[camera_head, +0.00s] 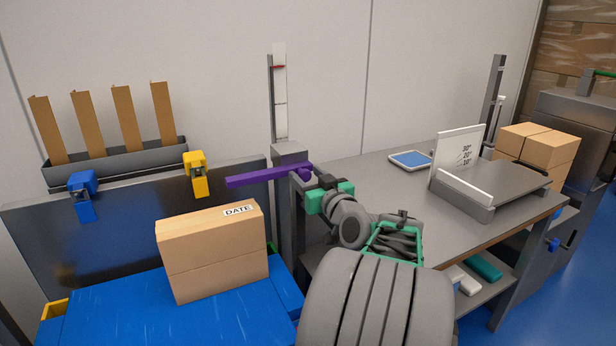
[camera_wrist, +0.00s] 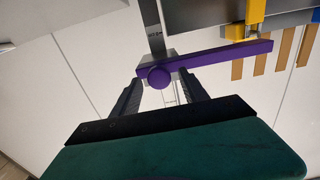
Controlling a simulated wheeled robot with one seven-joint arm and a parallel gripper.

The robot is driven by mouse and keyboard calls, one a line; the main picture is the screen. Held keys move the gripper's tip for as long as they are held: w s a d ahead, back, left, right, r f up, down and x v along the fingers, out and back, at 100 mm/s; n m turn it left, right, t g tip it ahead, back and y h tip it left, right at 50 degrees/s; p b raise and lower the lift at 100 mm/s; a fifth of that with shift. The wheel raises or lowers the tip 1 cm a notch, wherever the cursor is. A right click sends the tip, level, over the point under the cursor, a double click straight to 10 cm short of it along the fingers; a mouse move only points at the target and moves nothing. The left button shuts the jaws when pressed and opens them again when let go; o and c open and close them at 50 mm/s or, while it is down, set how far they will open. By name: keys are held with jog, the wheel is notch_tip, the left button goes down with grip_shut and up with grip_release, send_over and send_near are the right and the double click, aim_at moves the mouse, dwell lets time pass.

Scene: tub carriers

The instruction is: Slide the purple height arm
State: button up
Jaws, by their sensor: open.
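The purple height arm (camera_head: 262,177) juts left from a grey upright post (camera_head: 288,200) behind the blue surface. A round purple knob (camera_head: 306,174) sits at its right end. In the wrist view the purple arm (camera_wrist: 220,58) runs across the top, with its knob (camera_wrist: 159,77) between the fingertips of my gripper (camera_wrist: 158,84). The fingers are open, one on each side of the knob, and I see gaps beside it. In the head view my gripper (camera_head: 314,186) is at the knob, its fingers partly hidden. A scale strip with a red mark (camera_head: 279,67) rises above the post.
A cardboard box labelled DATE (camera_head: 212,250) stands on a blue surface (camera_head: 150,308) below the purple arm. Yellow (camera_head: 196,172) and blue (camera_head: 83,196) clamps sit on the dark panel's edge. A grey table (camera_head: 370,185) at right holds a tablet (camera_head: 410,160) and an angled stand (camera_head: 480,195).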

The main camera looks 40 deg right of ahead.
jog(key=v, duration=0.7)
jog(key=shift+s, duration=0.4)
jog(key=shift+a, duration=0.15)
jog(key=w+a+r+n+g+y+p, duration=0.2)
jog(key=w+a+g+y+p, duration=0.1)
jog(key=a+p, duration=0.6)
jog(key=w+a+r+n+g+y+p, duration=0.1)
jog(key=w+a+g+y+p, duration=0.2)
jog(key=a+p, duration=0.6)
jog(key=s+a+r+g+p, duration=0.3)
jog(key=s+a+g+p, duration=0.1)
jog(key=s+a, duration=0.3)
jog(key=s+a+r+g+h+p, duration=0.1)
jog(key=s+a+r+g+p, duration=0.2)
jog(key=s+a+p, duration=0.4)
jog(key=shift+a+g, duration=0.6)
jog(key=shift+a, duration=0.2)
